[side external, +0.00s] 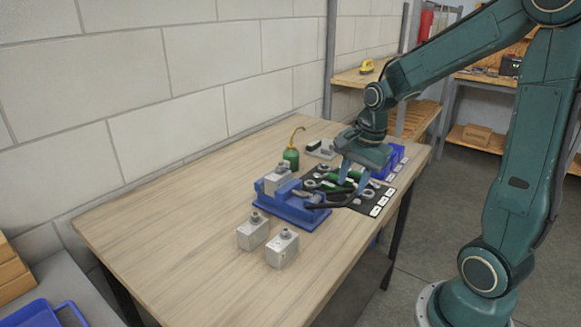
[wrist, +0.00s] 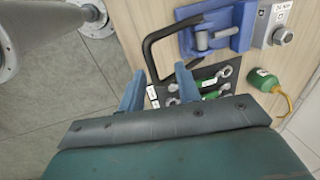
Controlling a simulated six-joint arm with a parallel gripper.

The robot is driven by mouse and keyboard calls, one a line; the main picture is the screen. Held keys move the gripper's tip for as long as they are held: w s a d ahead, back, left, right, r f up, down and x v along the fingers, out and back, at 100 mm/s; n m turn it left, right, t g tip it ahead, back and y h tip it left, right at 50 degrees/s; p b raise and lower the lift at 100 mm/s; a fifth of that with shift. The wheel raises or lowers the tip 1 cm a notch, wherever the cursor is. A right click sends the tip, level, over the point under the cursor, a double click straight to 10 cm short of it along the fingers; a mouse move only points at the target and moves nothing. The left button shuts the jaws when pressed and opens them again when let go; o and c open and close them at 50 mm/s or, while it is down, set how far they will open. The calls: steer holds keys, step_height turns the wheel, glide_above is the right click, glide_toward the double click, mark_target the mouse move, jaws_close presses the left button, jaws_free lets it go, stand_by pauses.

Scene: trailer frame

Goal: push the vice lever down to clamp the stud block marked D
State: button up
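The blue vice (side external: 292,208) stands on the wooden table; it also shows at the top of the wrist view (wrist: 232,28). A grey stud block (side external: 278,179) sits at the vice; in the wrist view (wrist: 272,28) its small label is not clearly readable. A black bent bar, seemingly the vice lever (wrist: 150,47), reaches from the vice toward my fingers. My gripper (side external: 350,184) is above the table right of the vice. In the wrist view my gripper (wrist: 158,90) has its fingers apart with nothing clamped between them. I cannot tell whether a finger touches the bar.
Two more stud blocks (side external: 252,232) (side external: 282,249) stand in front of the vice. A green oil can (side external: 291,158) is behind it. A black mat (side external: 363,207) with several tools and a blue bin (side external: 397,158) lie to the right. The table's left part is clear.

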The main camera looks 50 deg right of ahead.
step_height(320, 180, up, 14)
steer(key=s, duration=0.2)
steer(key=shift+s+f, duration=0.25)
steer(key=shift+s, duration=0.1)
stand_by(0.3)
steer(key=c, duration=0.7)
jaws_close()
steer(key=w+m+g, duration=0.1)
steer(key=m, duration=1.1)
steer(key=w+m+g, duration=0.1)
steer(key=m, duration=1.1)
steer(key=w+f+m, duration=0.1)
steer(key=m, duration=1.1)
steer(key=shift+w+d+g, duration=0.1)
steer(key=shift+d+g, duration=0.15)
steer(key=shift+g, duration=0.15)
